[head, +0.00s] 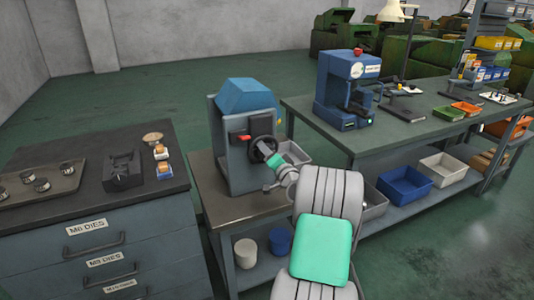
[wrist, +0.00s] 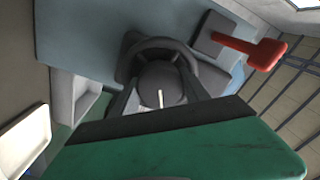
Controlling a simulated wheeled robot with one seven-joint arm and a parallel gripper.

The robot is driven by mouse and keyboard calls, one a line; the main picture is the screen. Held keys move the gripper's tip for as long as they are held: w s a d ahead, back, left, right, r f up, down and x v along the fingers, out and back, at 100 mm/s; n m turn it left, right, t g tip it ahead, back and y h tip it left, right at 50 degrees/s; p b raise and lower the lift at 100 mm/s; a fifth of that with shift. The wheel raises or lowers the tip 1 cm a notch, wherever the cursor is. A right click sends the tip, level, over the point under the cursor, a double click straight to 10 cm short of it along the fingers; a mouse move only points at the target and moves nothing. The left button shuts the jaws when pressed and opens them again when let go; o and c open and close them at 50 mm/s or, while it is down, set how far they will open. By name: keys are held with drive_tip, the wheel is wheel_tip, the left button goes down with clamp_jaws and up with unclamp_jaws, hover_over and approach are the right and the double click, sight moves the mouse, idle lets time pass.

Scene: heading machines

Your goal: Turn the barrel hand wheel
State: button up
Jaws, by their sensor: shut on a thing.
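The barrel hand wheel (head: 263,148) is a dark round wheel on the front of a grey machine with a blue hood (head: 245,96). In the wrist view the wheel's rim (wrist: 150,45) arches around a dark hub (wrist: 162,84) with a pale line on it. My gripper (head: 275,160) reaches the wheel from the front right. In the wrist view its two dark fingers (wrist: 160,98) lie on either side of the hub, shut on it. The fingertips are partly hidden in the head view. A red-handled lever (wrist: 250,48) sits beside the wheel and also shows in the head view (head: 243,137).
The drawer cabinet (head: 80,235) at left holds dies and a dark block. A long bench (head: 420,125) at right carries a blue press (head: 345,88). Open green floor lies behind.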

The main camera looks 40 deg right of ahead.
drive_tip(key=m+p, duration=0.2)
drive_tip(key=m, duration=0.4)
drive_tip(key=shift+r+m, duration=0.1)
drive_tip(key=shift+m, duration=0.2)
drive_tip(key=m+p, duration=0.2)
drive_tip(key=m, duration=0.3)
drive_tip(key=shift+m+p, duration=0.3)
drive_tip(key=shift+p, duration=0.1)
drive_tip(key=m+p, duration=0.3)
drive_tip(key=m, duration=0.2)
drive_tip(key=shift+m, duration=0.3)
drive_tip(key=m+p, duration=0.3)
drive_tip(key=m, duration=0.2)
drive_tip(key=shift+f+m, duration=0.2)
drive_tip(key=shift+m, duration=0.1)
drive_tip(key=o, duration=1.4)
drive_tip(key=shift+c, duration=0.2)
